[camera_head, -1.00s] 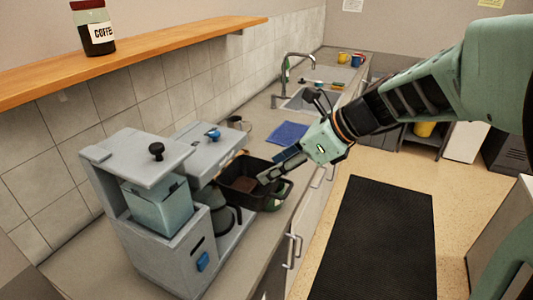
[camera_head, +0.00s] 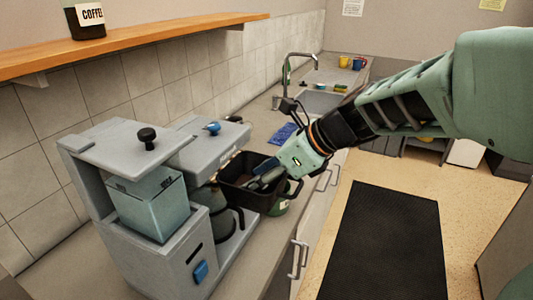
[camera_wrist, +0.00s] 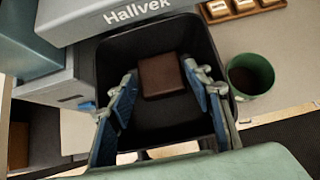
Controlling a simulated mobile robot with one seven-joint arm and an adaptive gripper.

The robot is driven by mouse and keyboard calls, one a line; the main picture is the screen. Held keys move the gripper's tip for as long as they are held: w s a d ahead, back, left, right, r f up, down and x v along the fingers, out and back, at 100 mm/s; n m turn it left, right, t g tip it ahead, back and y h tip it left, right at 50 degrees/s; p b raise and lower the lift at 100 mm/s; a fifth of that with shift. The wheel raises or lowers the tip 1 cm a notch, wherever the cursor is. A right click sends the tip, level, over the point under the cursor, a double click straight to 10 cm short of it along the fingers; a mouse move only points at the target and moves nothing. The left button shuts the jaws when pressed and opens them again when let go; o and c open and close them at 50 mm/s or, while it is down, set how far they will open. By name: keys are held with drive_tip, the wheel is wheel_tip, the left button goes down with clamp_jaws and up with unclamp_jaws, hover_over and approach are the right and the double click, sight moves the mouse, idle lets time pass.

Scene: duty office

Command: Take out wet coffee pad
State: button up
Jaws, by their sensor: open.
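The wet coffee pad is a dark brown square block (camera_wrist: 161,76) lying inside a black open basket (camera_wrist: 150,38), seen in the wrist view. The basket (camera_head: 244,199) also shows in the head view, beside the grey coffee machine (camera_head: 170,256). My gripper (camera_wrist: 166,88) is open, with its two blue-grey fingers apart on the left and right of the pad in the picture. In the head view, my gripper (camera_head: 260,178) reaches down into the basket, and the pad is hard to make out there. I cannot tell whether the fingertips touch anything.
A green cup with dark contents (camera_wrist: 250,76) stands right of the basket. A glass jug (camera_head: 222,218) sits in the machine. A blue cloth (camera_head: 284,134) lies behind the basket, before the sink (camera_head: 318,101). A wooden shelf (camera_head: 150,47) runs above the counter.

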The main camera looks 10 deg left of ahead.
drive_tip(key=shift+b+x, duration=0.3)
drive_tip(key=shift+x, duration=0.45)
drive_tip(key=shift+a+f, duration=0.1)
drive_tip(key=shift+a, duration=0.05)
drive_tip(key=shift+c, duration=0.4)
drive_tip(key=c, duration=0.6)
